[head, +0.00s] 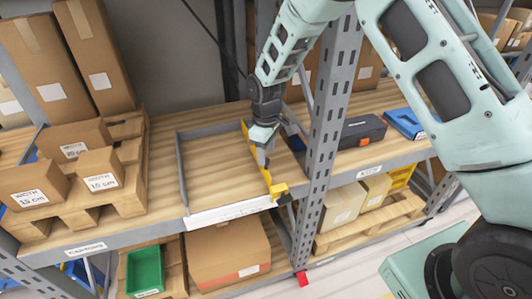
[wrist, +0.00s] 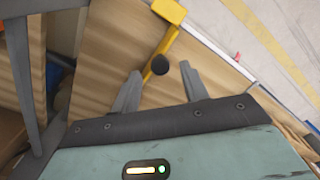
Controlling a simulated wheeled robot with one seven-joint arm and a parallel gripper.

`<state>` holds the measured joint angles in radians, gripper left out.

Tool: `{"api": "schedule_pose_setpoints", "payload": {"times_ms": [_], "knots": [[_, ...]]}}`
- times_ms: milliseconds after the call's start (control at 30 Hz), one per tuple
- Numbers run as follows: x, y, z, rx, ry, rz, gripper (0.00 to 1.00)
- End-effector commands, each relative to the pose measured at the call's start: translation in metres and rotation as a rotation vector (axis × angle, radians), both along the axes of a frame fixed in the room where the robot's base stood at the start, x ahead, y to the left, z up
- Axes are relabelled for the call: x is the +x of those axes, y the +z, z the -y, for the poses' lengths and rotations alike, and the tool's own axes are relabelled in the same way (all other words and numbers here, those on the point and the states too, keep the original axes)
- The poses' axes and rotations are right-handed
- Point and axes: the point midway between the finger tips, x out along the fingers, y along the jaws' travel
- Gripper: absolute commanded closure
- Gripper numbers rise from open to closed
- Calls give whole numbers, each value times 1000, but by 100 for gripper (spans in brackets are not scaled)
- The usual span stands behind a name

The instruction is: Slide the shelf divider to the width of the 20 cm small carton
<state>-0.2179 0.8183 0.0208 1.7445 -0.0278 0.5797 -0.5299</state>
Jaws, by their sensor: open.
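The yellow shelf divider (head: 275,188) stands at the right end of a grey-framed bay on the shelf, near the upright post. In the wrist view the yellow divider (wrist: 164,45) carries a round black knob (wrist: 160,68). My gripper (head: 264,158) is over the divider, fingers pointing down. In the wrist view my gripper (wrist: 158,90) is open, its fingertips on either side of the divider near the knob, with nothing clamped. Contact cannot be told. The small carton (head: 78,138), its label seeming to read 20 cm, sits on a pallet left of the bay.
A white strip (head: 228,212) runs along the bay's front edge. The grey post (head: 328,120) stands close right of my gripper. The bay's floor (head: 215,165) is empty.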

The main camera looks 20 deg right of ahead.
Motion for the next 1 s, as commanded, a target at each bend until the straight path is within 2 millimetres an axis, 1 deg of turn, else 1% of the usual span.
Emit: {"api": "schedule_pose_setpoints", "payload": {"times_ms": [100, 200, 500, 533, 567, 600, 667, 700, 800, 867, 1000], "knots": [[0, -12, 0, 0, 0, -1, 55], [0, -18, 0, 0, 0, 0, 55], [0, -21, 0, 0, 0, 1, 55], [0, -21, 0, 0, 0, 1, 58], [0, -21, 0, 0, 0, 1, 67], [0, -21, 0, 0, 0, 1, 78], [0, -21, 0, 0, 0, 1, 94], [0, -21, 0, 0, 0, 1, 100], [0, -21, -1, 1, 1, 1, 100], [0, -22, -6, 1, 2, 1, 100], [0, -23, -32, 1, 6, 3, 100]]}}
